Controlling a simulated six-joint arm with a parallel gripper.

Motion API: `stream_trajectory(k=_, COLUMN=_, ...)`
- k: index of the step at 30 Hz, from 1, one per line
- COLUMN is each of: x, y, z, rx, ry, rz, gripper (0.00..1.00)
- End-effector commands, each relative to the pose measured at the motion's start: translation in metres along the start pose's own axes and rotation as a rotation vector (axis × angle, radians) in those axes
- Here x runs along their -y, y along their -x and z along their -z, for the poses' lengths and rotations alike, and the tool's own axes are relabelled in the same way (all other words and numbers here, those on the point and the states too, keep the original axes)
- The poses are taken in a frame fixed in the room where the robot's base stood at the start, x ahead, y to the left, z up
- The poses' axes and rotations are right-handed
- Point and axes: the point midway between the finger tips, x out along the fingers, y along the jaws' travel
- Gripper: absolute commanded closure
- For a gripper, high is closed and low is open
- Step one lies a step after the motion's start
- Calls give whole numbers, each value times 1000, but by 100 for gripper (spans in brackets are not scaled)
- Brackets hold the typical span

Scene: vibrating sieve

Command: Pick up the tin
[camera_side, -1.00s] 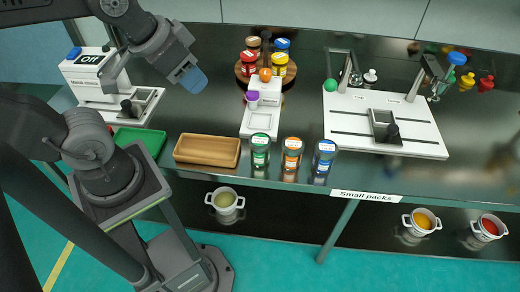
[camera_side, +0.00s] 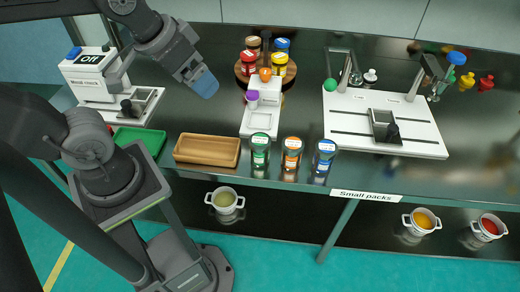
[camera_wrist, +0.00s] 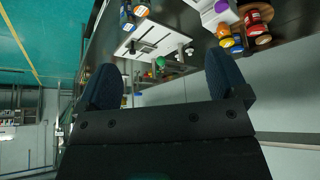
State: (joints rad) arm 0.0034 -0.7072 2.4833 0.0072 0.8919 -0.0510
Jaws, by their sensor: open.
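Nothing in view is clearly marked as the tin, so I cannot tell which container it is. Three lidded containers stand upright at the counter's front: a green one (camera_side: 260,150), an orange one (camera_side: 291,153) and a blue one (camera_side: 323,156). Several smaller jars, including a yellow one (camera_side: 278,66) and a red one (camera_side: 249,64), stand on a round wooden turntable (camera_side: 240,76) at the back. My gripper (camera_side: 205,83) is open and empty in the air, left of the turntable. In the wrist view its two blue fingers (camera_wrist: 163,82) are spread, with nothing between them held.
A wooden tray (camera_side: 207,150) lies at the front, beside a green tray (camera_side: 140,138). A white machine marked OFF (camera_side: 90,72) stands at the left. A white stand (camera_side: 262,120) with a purple-topped piece sits mid-counter. A white board (camera_side: 350,115) with metal posts fills the right.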

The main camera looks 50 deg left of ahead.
Motion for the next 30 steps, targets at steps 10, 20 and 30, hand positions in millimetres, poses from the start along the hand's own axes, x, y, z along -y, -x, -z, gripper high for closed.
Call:
stream_trajectory(k=10, x=-5, y=-81, z=46, rx=186, ry=423, rz=93, gripper=8)
stream_trajectory(k=20, x=-14, y=-184, z=55, rx=302, ry=802, rz=246, gripper=8)
stream_trajectory(k=30, x=-14, y=-226, z=46, rx=322, ry=902, rz=296, gripper=8)
